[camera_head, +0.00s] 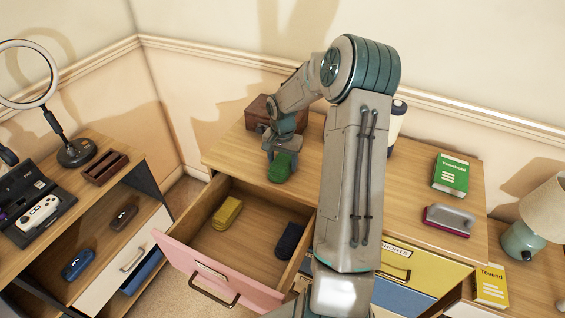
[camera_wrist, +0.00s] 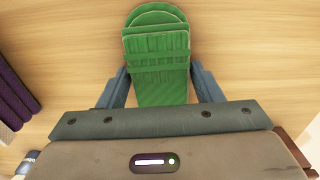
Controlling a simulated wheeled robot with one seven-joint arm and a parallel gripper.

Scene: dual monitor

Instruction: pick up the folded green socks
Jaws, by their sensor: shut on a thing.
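The folded green socks (camera_head: 281,167) are at the front left part of the wooden dresser top, just behind the open drawer. In the wrist view the socks (camera_wrist: 157,62) show as a ribbed green bundle between the two fingers. My gripper (camera_head: 281,155) comes down on them from above, shut on them with one finger at each side. In the wrist view my gripper (camera_wrist: 158,88) hides the lower end of the socks. I cannot tell whether the socks touch the dresser top or hang just above it.
The open pink-fronted drawer (camera_head: 212,277) holds yellow socks (camera_head: 228,213) and dark blue socks (camera_head: 289,240). A brown wooden box (camera_head: 262,108) stands behind my gripper. A green book (camera_head: 451,174) and a grey-and-pink object (camera_head: 449,220) lie at the right of the dresser top.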

